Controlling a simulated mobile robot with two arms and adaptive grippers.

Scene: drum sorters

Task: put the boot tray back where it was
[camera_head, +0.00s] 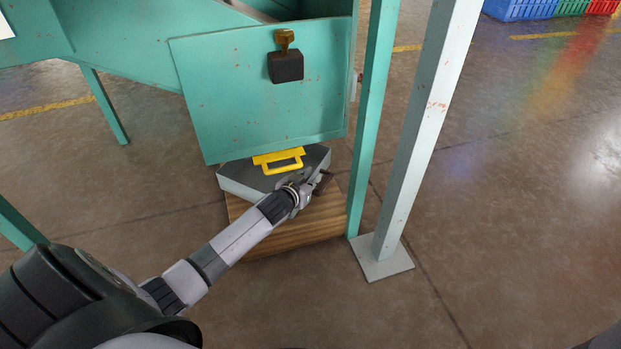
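What I take to be the boot tray (240,182) is a shallow grey box with a dark top and a yellow handle (283,167). My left gripper (316,184) is at the tray's near right side, just right of and below the handle. The fingers are small and dark, and I cannot tell whether they are open or touch the tray. My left wrist hides part of the tray's front and the board. My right gripper is out of view.
A teal leg (372,110) and a pale grey post (425,125) on a square foot plate (381,262) stand close right of the tray. A black block with a brass knob (286,66) is on the panel. The floor at right is clear.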

